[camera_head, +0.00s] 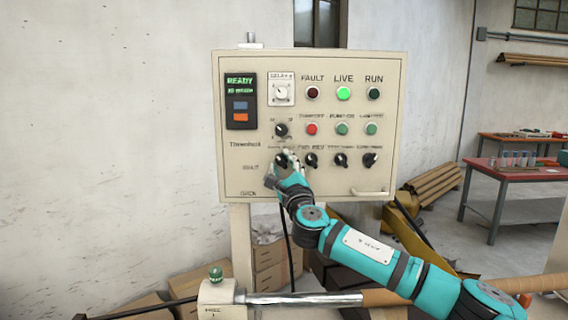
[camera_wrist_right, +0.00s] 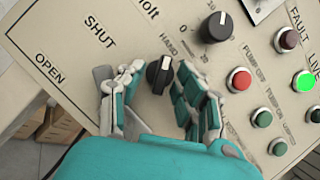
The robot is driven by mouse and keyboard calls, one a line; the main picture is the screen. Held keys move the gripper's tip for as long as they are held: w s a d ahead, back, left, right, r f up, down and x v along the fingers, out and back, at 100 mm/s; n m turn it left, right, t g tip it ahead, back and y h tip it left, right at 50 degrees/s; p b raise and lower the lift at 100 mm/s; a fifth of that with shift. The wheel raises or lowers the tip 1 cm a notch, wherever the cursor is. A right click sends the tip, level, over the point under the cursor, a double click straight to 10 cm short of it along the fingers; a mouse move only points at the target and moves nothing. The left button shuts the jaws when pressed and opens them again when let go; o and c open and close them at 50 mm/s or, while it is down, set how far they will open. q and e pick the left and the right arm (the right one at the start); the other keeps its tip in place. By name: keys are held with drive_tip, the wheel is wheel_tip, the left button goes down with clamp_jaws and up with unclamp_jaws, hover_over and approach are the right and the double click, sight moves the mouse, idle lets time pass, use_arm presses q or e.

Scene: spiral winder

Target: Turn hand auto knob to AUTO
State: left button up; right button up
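The hand auto knob (camera_wrist_right: 158,74) is a black rotary knob on the cream control panel (camera_head: 230,180). In the right wrist view its white mark faces the side with the HAND lettering; the AUTO lettering cannot be made out. My right gripper (camera_wrist_right: 160,78) is open, with its teal and grey fingers on either side of the knob. Narrow gaps show between the fingers and the knob. In the head view my right gripper (camera_head: 284,164) is at the panel's lower left and covers most of the knob. My left gripper is not in view.
Another black knob (camera_wrist_right: 216,27) and a red button (camera_wrist_right: 239,80) are close by. More black knobs (camera_head: 341,160) line the row to the right. The green LIVE lamp (camera_head: 343,93) is lit. A handle (camera_head: 371,193) sticks out at the panel's lower right.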

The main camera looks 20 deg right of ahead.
drive_tip(key=shift+s+a+r, duration=0.15)
drive_tip(key=shift+s+r, duration=0.05)
drive_tip(key=shift+s, duration=0.1)
drive_tip(key=shift+c, duration=0.7)
drive_tip(key=shift+f, duration=0.1)
drive_tip(key=c, duration=0.4)
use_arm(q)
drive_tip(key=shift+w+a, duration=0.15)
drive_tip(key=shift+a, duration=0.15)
use_arm(e)
clamp_jaws()
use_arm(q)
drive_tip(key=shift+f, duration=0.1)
